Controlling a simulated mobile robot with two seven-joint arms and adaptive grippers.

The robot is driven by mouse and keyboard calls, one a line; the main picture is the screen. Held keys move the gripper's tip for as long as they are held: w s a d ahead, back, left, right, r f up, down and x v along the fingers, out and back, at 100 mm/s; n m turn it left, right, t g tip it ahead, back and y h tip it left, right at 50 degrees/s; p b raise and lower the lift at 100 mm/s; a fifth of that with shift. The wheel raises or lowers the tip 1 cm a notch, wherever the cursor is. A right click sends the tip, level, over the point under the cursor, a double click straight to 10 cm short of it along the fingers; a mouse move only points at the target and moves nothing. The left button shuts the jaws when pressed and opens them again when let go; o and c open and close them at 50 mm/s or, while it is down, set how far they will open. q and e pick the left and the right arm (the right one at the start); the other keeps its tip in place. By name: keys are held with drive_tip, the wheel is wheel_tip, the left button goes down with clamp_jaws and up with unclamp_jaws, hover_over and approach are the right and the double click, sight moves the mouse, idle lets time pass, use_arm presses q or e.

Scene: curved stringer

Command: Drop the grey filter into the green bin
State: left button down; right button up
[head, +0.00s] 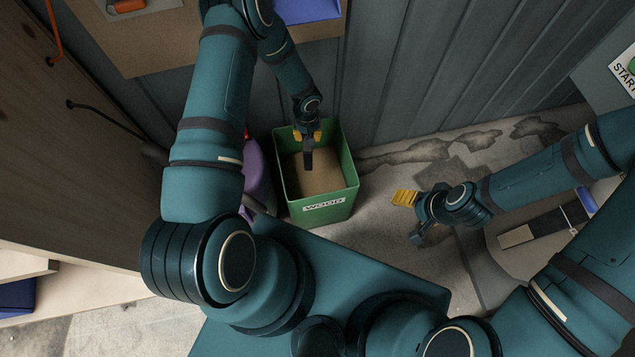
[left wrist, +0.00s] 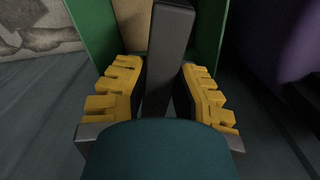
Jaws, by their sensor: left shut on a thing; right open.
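The grey filter (head: 308,160) is a dark, narrow bar. My left gripper (head: 307,136) is shut on it, and the bar points down over the opening of the green bin (head: 326,212). In the left wrist view the filter (left wrist: 168,55) stands between the yellow-padded fingers (left wrist: 160,92), with the bin's green wall (left wrist: 92,30) beyond. I cannot tell how far the filter's lower end is below the rim. The bin carries a "WOOD" label and has a brown inside. My right gripper (head: 411,218) is open and empty, to the right of the bin.
A purple container (head: 257,172) stands close to the bin's left side. A grey ribbed wall (head: 420,70) rises behind, and a brown shelf or table (head: 180,40) is at the upper left.

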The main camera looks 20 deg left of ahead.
use_arm(q)
drive_tip(key=shift+f, duration=0.7)
drive_tip(key=c, duration=0.8)
unclamp_jaws()
wheel_tip(320, 180, up, 12)
drive_tip(key=shift+r, duration=0.1)
